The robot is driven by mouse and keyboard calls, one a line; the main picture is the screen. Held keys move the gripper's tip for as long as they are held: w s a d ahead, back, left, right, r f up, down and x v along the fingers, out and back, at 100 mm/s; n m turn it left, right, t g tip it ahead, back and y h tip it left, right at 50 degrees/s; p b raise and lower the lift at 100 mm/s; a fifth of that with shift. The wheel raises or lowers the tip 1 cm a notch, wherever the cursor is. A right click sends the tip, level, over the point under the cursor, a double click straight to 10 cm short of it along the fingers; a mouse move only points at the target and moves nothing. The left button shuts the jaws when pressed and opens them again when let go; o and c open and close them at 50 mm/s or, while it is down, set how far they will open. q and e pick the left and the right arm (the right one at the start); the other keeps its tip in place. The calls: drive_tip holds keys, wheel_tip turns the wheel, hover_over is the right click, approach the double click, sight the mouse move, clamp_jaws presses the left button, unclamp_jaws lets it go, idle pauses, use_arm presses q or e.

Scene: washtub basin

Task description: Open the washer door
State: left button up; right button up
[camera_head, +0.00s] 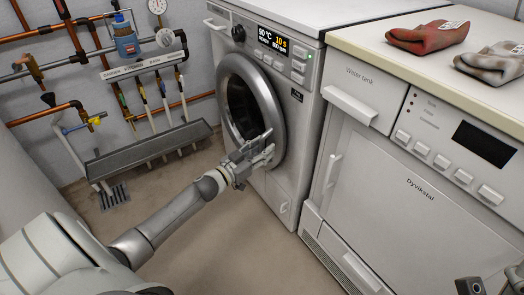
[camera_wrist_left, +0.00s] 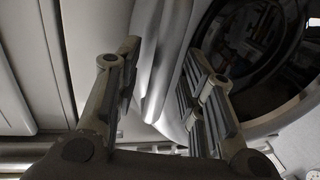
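The washer (camera_head: 300,110) is the white machine left of the counter. Its round door (camera_head: 233,75) has a silver ring and dark glass and appears shut. My left gripper (camera_head: 266,148) is at the ring's lower right edge. In the left wrist view, the silver door ring (camera_wrist_left: 165,55) runs between the spread fingers of the left gripper (camera_wrist_left: 158,80), with the dark glass at right. Gaps show beside the ring; contact is unclear. Two fingertips of my right gripper (camera_head: 492,281) show at the bottom right corner, apart, with nothing visible between them.
A second white machine (camera_head: 375,180) stands right of the washer under a counter top. Pipes and a grey trough (camera_head: 150,150) line the left wall. Floor before the washer is clear.

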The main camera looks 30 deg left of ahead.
idle(0.3)
use_arm(q)
clamp_jaws()
